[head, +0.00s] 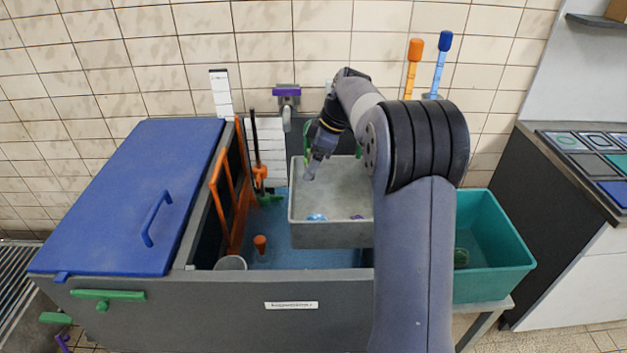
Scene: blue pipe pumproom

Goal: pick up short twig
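My gripper (311,172) hangs pointing down over the left side of a grey tray (335,236), near the tray's back left. Its fingers are small in the head view, and I cannot tell whether they are apart or hold anything. I cannot make out a short twig. A small blue thing (317,217) and a small purple thing (357,217) lie at the front of the tray. My arm hides the tray's right part.
The tray sits over a dark grey tank (220,310) with blue water (300,258). A blue lid (130,200) covers its left. An orange rack (228,190) stands beside the tray. A teal bin (495,235) is at right. A tiled wall (300,45) closes the back.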

